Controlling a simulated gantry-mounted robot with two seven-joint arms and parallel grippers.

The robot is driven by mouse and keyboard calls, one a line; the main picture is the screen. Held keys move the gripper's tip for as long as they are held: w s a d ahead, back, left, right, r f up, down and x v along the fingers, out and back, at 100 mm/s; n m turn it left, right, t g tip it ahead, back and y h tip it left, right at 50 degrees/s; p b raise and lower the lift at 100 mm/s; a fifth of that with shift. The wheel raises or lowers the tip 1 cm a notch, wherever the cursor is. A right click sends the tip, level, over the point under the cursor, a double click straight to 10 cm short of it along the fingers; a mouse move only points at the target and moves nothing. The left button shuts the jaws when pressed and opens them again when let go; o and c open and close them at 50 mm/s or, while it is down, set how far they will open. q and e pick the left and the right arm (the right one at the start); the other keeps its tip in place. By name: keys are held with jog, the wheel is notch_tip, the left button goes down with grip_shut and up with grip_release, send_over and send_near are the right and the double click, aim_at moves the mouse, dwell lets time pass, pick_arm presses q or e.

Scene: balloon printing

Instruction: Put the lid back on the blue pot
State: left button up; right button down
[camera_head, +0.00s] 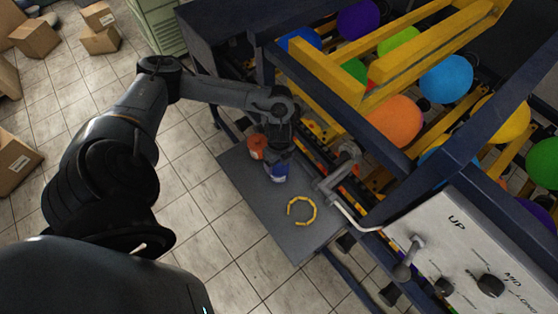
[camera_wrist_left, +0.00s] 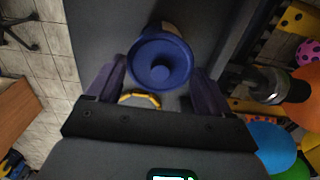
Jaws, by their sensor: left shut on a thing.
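My left gripper (camera_head: 279,158) reaches down over the grey side table from its far side. In the left wrist view its two fingers (camera_wrist_left: 157,88) stand on either side of a round blue lid (camera_wrist_left: 160,73) with a knob in its middle, and are shut on it. The blue pot (camera_head: 279,175), with a pale label, stands on the table right under the gripper. The lid appears directly above or on the pot; I cannot tell whether it is fully seated. The pot is mostly hidden below the lid in the wrist view. My right gripper is out of view.
An orange pot (camera_head: 257,146) stands close to the left of the gripper. A machine frame with pipes and balloons (camera_head: 395,121) borders the right side. The table's front left is clear.

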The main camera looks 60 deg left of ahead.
pick_arm(q)
jog(key=o, duration=0.9)
jog(key=shift+r, duration=0.1)
jog(key=shift+r+p, duration=2.25)
jog(key=shift+p, duration=0.25)
jog(key=shift+r+p, duration=0.85)
jog(key=shift+r, duration=0.3)
